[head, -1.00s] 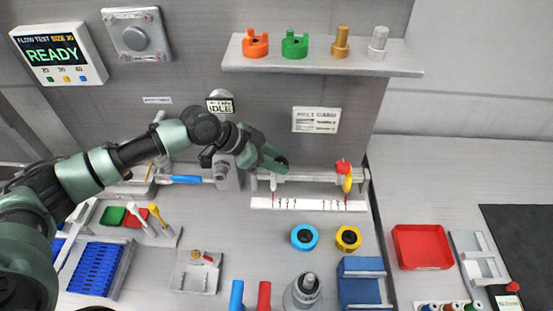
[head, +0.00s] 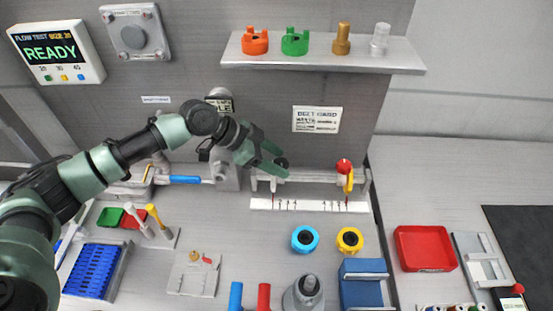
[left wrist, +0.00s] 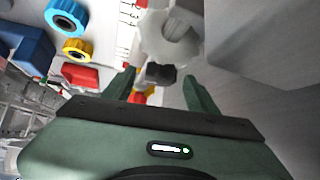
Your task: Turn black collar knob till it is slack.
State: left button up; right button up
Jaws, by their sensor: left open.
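The black collar knob (head: 282,162) sits on the pale fixture along the back wall, at the left end of the rail. My left gripper (head: 272,160) is at it, with its green fingers spread. In the left wrist view the dark knob (left wrist: 160,73) lies between the two fingertips (left wrist: 158,82), in front of a whitish ring-shaped part (left wrist: 170,40). Gaps show beside the knob, so I see no clear grip. The gripper partly hides the knob in the head view. My right gripper is in neither view.
A red knob and yellow handle (head: 346,172) stand at the rail's right end. A white scale strip (head: 310,204) runs below. Blue (head: 305,239) and yellow (head: 349,240) rings lie on the bench. A shelf (head: 320,58) with fittings hangs above.

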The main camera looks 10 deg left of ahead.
pick_arm(q)
jog(key=b+v, duration=0.2)
jog(key=v, duration=0.5)
jog(key=shift+a+r, duration=0.25)
jog(key=shift+a, duration=0.05)
jog(key=shift+s, duration=0.1)
